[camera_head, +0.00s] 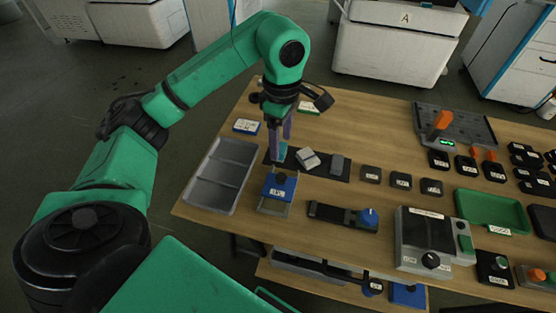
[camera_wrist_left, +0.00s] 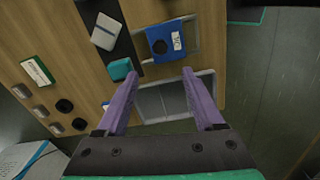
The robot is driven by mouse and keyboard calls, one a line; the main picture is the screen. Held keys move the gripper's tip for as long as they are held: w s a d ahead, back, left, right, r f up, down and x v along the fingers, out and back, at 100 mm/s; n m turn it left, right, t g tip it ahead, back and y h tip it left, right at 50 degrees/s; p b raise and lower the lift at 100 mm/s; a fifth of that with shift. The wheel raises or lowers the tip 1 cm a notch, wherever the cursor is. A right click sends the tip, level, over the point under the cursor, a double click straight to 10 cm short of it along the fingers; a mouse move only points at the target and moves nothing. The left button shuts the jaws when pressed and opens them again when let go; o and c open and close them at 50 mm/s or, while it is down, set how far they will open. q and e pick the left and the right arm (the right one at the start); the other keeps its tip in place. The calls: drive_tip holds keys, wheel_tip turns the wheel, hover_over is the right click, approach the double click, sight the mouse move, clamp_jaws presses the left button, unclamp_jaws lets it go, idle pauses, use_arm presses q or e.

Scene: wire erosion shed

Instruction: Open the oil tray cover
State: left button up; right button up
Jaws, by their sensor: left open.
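A blue cover (camera_head: 279,187) with a dark round knob and a white label sits on a small metal tray (camera_head: 273,208) near the table's left end. The blue cover also shows in the wrist view (camera_wrist_left: 163,38), with the metal frame visible beside it. I cannot read its label. My left gripper (camera_head: 279,150) points down just behind the cover, its purple fingers apart. In the wrist view the fingers (camera_wrist_left: 160,75) are open with nothing between them; the cover lies beyond the tips. My right gripper is not in view.
A teal block (camera_wrist_left: 121,69) lies near one fingertip on a black mat (camera_head: 343,174), with grey blocks (camera_head: 307,159) beside it. A grey divided tray (camera_head: 220,176) stands left of the cover. A black fixture with a blue knob (camera_head: 368,217) lies to the right.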

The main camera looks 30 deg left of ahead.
use_arm(q)
hover_over(281, 175)
drive_tip(key=f, duration=0.4)
drive_tip(key=shift+s+d+f, duration=0.15)
drive_tip(key=shift+s+f, duration=0.1)
drive_tip(key=shift+s, duration=0.1)
drive_tip(key=f, duration=0.4)
drive_tip(key=f+p, duration=0.1)
drive_tip(key=f, duration=0.2)
drive_tip(key=shift+w+f, duration=0.2)
drive_tip(key=shift+f, duration=0.6)
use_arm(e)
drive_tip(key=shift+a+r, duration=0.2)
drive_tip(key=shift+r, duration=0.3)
use_arm(q)
drive_tip(key=c, duration=1)
clamp_jaws()
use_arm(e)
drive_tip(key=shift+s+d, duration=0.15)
use_arm(q)
drive_tip(key=shift+w, duration=0.1)
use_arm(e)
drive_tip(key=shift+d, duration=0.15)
